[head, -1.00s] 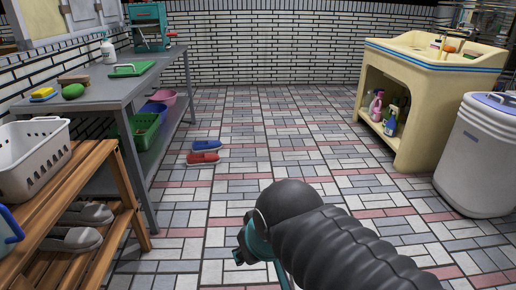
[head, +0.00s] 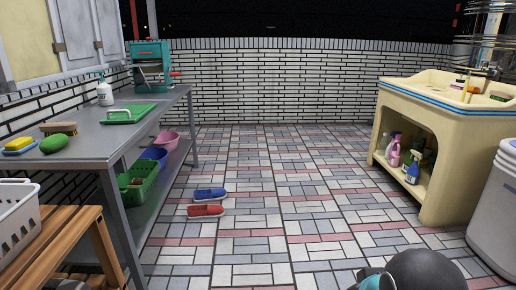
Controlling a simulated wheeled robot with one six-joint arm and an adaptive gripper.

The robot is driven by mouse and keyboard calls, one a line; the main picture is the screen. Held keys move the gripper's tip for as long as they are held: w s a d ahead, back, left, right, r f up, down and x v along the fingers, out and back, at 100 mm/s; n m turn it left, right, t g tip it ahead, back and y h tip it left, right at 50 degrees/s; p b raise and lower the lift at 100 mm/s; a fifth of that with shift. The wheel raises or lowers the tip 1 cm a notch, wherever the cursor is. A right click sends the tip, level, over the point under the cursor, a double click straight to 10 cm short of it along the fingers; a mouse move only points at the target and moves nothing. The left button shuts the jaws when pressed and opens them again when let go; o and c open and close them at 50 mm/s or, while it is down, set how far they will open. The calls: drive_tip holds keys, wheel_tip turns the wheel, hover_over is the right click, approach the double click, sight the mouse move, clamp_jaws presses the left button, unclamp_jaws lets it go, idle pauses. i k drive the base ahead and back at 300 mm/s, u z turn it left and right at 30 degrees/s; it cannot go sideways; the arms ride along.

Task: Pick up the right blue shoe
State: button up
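Blue footwear (head: 210,194) lies on the tiled floor, left of the middle and right of the metal table. From here I cannot tell whether it is one shoe or a pair close together. Red footwear (head: 206,210) lies just in front of it, nearer to me. My gripper (head: 370,281) shows only as a teal and dark piece at the bottom edge, right of the middle, beside the round black end of my arm. Its fingers are cut off or hidden. It is well apart from the shoes, nearer to me and to the right.
A grey metal table (head: 90,140) stands left, with green (head: 138,185), blue (head: 155,155) and pink (head: 167,141) containers on its lower shelf. A wooden rack (head: 60,245) stands near left. A yellow sink cabinet (head: 460,160) and grey bin (head: 495,215) stand right. The middle floor is clear.

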sight(217, 195)
drive_tip(key=z, duration=0.25)
drive_tip(key=i, duration=1.9)
drive_tip(key=u, duration=0.3)
drive_tip(key=i, duration=1.4)
drive_tip(key=u, duration=1.7)
drive_tip(key=i, duration=0.85)
drive_tip(key=u, duration=0.65)
